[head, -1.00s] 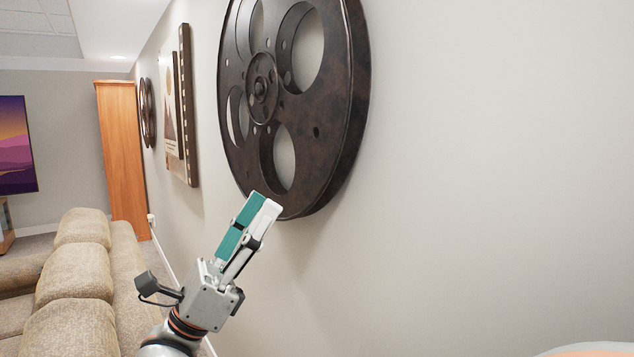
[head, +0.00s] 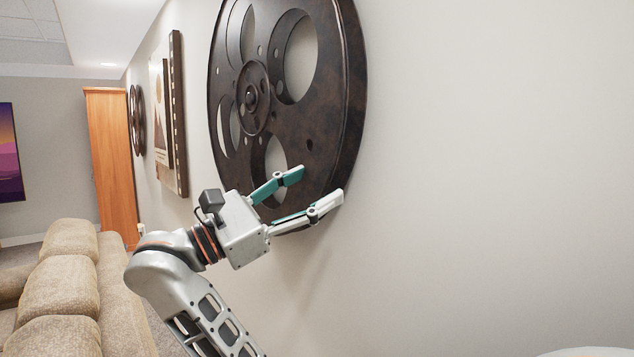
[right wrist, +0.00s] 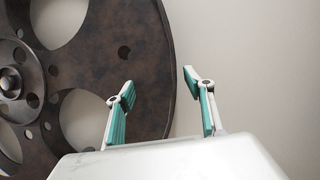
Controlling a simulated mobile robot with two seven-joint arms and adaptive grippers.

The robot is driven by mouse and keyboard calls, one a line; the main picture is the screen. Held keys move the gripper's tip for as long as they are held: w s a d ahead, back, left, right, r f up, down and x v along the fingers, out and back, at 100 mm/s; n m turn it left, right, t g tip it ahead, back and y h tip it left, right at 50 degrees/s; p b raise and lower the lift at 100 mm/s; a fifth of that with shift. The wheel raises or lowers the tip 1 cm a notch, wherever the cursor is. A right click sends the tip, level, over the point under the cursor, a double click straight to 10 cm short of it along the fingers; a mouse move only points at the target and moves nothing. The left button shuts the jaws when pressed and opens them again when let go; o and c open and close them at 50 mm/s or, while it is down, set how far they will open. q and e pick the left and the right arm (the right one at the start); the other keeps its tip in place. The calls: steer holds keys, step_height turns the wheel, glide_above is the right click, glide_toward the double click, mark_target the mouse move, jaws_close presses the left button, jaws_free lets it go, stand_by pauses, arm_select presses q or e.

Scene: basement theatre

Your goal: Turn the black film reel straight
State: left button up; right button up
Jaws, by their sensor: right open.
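The black film reel (head: 325,135) is a large dark, brownish disc with round cut-outs and a hub, hanging on the wall. Its top is cut off in the head view. My right gripper (head: 316,185) is open and empty at the reel's lower right rim, one finger in front of the reel's face and the other by its outer edge. In the right wrist view the reel (right wrist: 105,55) fills the left side, and the open fingers (right wrist: 160,85) appear on either side of its rim. I cannot tell whether they touch it. My left gripper is not in view.
A framed picture (head: 160,110) and a smaller reel (head: 137,120) hang farther along the wall. A beige sofa (head: 65,285) stands at the lower left, a wooden cabinet (head: 112,165) behind it. The wall right of the reel is bare.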

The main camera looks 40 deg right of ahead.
mark_target(333, 124)
steer(key=shift+s+d+r, duration=0.1)
steer(key=shift+d+r, duration=0.05)
steer(key=shift+d, duration=0.2)
jaws_close()
steer(key=s+r+n+t+p, duration=0.1)
steer(key=r+n+p, duration=0.1)
steer(key=r, duration=0.1)
steer(key=s+r+n+t+p, duration=0.1)
steer(key=r+n+p, duration=0.1)
steer(key=r+p, duration=0.1)
steer(key=s+r+n+t+h+p, duration=0.1)
steer(key=s+r+n+p, duration=0.1)
steer(key=r, duration=0.1)
steer(key=shift+a+r, duration=0.15)
steer(key=shift+a, duration=0.1)
steer(key=shift+s+r+n+t+p, duration=0.1)
steer(key=shift+r+n+t+p, duration=0.2)
steer(key=shift+r+n+p, duration=0.15)
steer(key=shift+f, duration=0.1)
jaws_free()
